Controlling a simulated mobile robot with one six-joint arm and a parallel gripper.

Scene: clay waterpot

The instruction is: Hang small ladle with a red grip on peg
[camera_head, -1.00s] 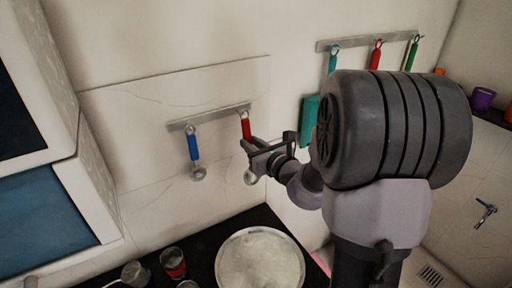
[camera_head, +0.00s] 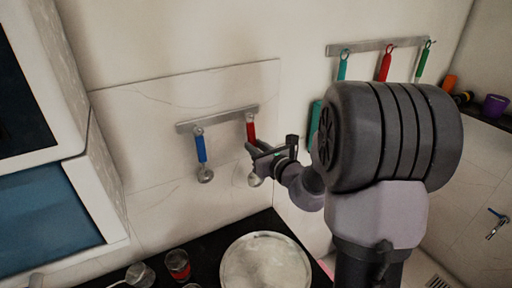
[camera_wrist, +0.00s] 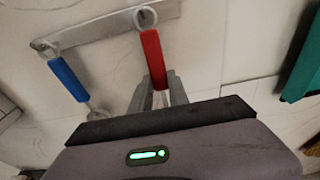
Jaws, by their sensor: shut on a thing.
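The small ladle with a red grip (camera_head: 251,131) is upright against the wall at the right end of the small metal rail (camera_head: 222,117), its bowl hanging low. My gripper (camera_head: 262,151) is shut on the ladle below the red grip. In the wrist view the red grip (camera_wrist: 152,58) rises from between my fingers (camera_wrist: 157,92). Its top ring (camera_wrist: 146,17) is at the rail's (camera_wrist: 110,24) right end; I cannot tell whether it is around the peg or only in front of it.
A blue-gripped ladle (camera_head: 201,150) hangs at the rail's left end. A second rail (camera_head: 375,46) to the right holds teal, red and green-handled utensils. Below is a dark counter with a large round pan (camera_head: 265,262) and a red jar (camera_head: 178,264). A cabinet stands at left.

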